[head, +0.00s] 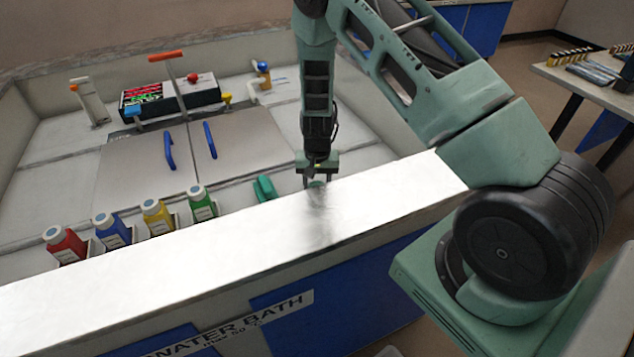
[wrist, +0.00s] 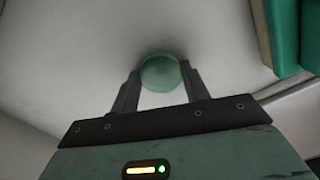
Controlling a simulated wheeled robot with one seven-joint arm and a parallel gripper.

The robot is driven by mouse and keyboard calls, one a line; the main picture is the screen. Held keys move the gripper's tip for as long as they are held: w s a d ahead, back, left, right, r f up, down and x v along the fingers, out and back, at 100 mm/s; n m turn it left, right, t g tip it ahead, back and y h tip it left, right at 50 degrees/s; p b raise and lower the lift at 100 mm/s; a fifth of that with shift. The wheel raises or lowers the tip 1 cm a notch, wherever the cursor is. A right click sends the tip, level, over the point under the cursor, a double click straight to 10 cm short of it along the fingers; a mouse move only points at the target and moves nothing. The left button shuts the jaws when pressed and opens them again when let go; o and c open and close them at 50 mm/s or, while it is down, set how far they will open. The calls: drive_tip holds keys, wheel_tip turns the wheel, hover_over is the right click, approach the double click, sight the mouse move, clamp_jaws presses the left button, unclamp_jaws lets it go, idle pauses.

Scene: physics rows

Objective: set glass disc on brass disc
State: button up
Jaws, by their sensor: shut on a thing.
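My gripper (wrist: 160,88) is shut on a round green disc (wrist: 160,72), which sits between the two fingertips in the wrist view. The disc looks like the glass disc, pale green and smooth. In the head view my gripper (head: 317,180) is low behind the white front ledge, and the disc shows only as a small green patch (head: 317,184) between the fingers. A pale surface lies below the disc; I cannot tell whether the disc touches it. I cannot make out a brass disc in either view.
A green block (head: 264,188) is just left of my gripper. Several coloured bottles (head: 152,212) stand along the ledge (head: 230,236). A panel with blue handles (head: 190,150) and a dark box of coloured items (head: 170,98) are behind. The ledge is bare.

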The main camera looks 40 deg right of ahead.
drive_tip(key=shift+f, duration=0.2)
drive_tip(key=o, duration=1)
drive_tip(key=shift+r, duration=0.1)
